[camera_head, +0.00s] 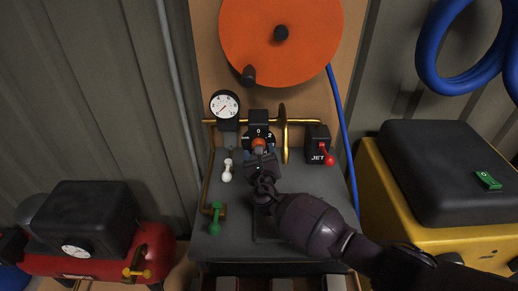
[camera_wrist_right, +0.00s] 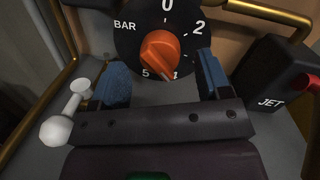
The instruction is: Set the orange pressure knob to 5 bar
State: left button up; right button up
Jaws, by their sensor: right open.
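The orange pressure knob (camera_wrist_right: 160,50) sits on a round black dial (camera_wrist_right: 190,18) marked BAR, with 0 at the top, 2 at the right and 5 at the lower left. A pale mark at the knob's lower end points down, slightly right, near a partly covered figure that looks like 4. In the head view the knob (camera_head: 259,143) shows just above my right gripper (camera_head: 261,157). In the wrist view my right gripper (camera_wrist_right: 162,80) is open, its blue-padded fingers apart below and on either side of the knob, with nothing between them. My left gripper is not in view.
A white-handled lever (camera_head: 227,171) and a pressure gauge (camera_head: 224,104) stand left of the dial. The black JET box (camera_head: 317,145) with a red lever (camera_head: 327,158) is close on the right. Brass pipes (camera_head: 284,135) run around. A green-handled valve (camera_head: 216,218) is lower left.

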jog(key=s, duration=0.2)
jog(key=s+p, duration=0.1)
jog(key=s, duration=0.5)
jog(key=shift+d+f, duration=0.25)
jog(key=shift+d, duration=0.15)
jog(key=shift+s, duration=0.25)
jog(key=shift+d, duration=0.1)
